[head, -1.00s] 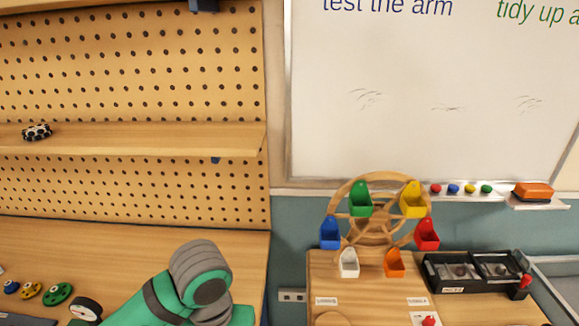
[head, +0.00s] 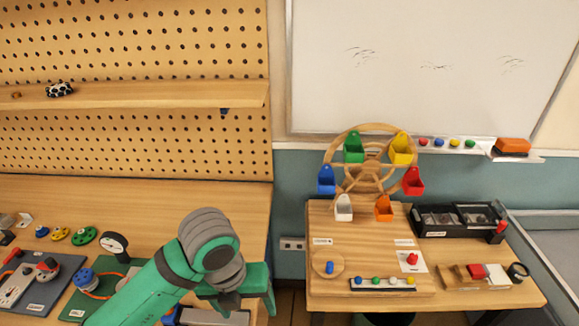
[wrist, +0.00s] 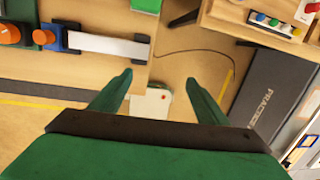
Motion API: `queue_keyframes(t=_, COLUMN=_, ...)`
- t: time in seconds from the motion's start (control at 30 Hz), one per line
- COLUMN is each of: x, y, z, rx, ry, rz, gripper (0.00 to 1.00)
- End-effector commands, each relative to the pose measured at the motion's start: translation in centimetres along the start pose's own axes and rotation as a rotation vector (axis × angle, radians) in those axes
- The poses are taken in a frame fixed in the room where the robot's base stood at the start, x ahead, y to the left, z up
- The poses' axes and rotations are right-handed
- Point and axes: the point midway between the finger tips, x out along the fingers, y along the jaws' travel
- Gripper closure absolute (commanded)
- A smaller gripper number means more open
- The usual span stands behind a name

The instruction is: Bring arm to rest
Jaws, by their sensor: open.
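My arm is green with grey joints and reaches up from the bottom of the head view, bent over the front right of the left workbench (head: 130,200). My gripper (wrist: 160,78) is open, with its two green fingers spread apart and nothing between them. In the wrist view, the fingers point out over the gap between two wooden tops, with the floor and a small white box (wrist: 152,104) below. In the head view, the gripper hangs at the bench's right edge and its fingertips are hard to make out.
A wooden wheel with coloured buckets (head: 365,175) stands on the right table (head: 380,240). Boards with knobs (head: 40,280) and a dial gauge (head: 114,243) lie left of my arm. A dark case (wrist: 255,100) lies low on the right.

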Motion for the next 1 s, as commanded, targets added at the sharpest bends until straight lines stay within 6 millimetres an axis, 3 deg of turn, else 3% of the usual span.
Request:
queue_keyframes(t=0.27, x=0.6, y=-5.5, z=2.6, rx=-0.084, ry=-0.098, rz=-0.177, gripper=0.31)
queue_keyframes(t=0.47, x=0.3, y=-11.4, z=5.3, rx=-0.214, ry=-0.185, rz=-0.402, gripper=0.31)
queue_keyframes(t=0.7, x=-1.7, y=-18.7, z=8.7, rx=-0.459, ry=-0.253, rz=-0.761, gripper=0.31)
queue_keyframes(t=1.0, x=-4.3, y=-24.1, z=11.4, rx=-0.804, ry=-0.224, rz=-1.178, gripper=0.31)
